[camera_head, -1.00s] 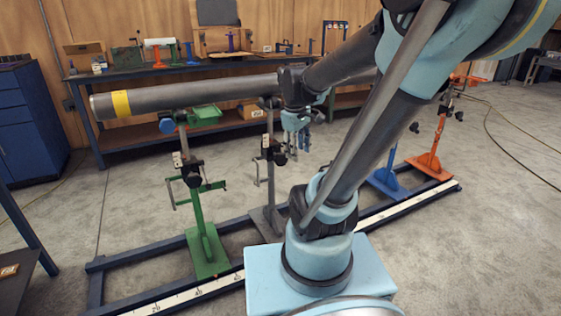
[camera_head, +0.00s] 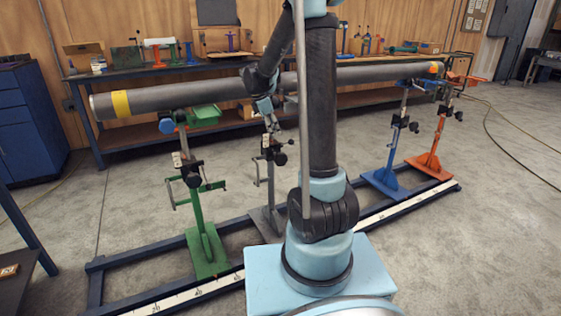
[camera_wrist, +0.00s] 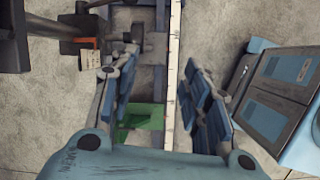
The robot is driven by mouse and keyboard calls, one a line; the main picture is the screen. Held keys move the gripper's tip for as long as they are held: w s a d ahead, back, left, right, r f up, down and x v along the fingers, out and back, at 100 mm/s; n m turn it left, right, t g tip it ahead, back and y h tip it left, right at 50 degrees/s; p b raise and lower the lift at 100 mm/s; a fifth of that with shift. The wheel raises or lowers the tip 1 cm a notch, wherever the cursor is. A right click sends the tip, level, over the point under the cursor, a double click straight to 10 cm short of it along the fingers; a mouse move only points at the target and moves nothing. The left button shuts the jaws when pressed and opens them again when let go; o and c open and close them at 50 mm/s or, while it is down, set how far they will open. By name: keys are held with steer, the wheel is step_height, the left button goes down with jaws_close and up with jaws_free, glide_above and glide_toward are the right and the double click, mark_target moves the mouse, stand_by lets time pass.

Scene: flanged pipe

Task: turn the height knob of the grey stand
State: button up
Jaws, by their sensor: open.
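The grey stand (camera_head: 271,187) is second from the left under the long pipe (camera_head: 215,91), its foot on the floor frame. A black knob (camera_head: 280,158) sits on the right of its post, below the pipe. My gripper (camera_head: 270,120) is in front of the pipe at the top of this stand, above the knob and apart from it. In the wrist view my gripper (camera_wrist: 160,98) points down, its fingers wide apart with nothing between them. A dark part with a pale tag (camera_wrist: 92,60) shows left of the fingers; I cannot tell which stand it belongs to.
A green stand (camera_head: 203,225) stands close on the left. A blue stand (camera_head: 393,150) and an orange stand (camera_head: 437,135) stand to the right. The floor frame carries a white scale (camera_head: 378,215). A loaded workbench (camera_head: 130,72) runs behind the pipe. Open floor lies at right.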

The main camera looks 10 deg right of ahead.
mark_target(279, 154)
steer(key=w+a+f+n, duration=0.2)
steer(key=w+f, duration=0.1)
steer(key=w, duration=0.2)
steer(key=x, duration=1.1)
steer(key=d+x, duration=0.1)
steer(key=x, duration=0.5)
steer(key=shift+s, duration=0.2)
jaws_close()
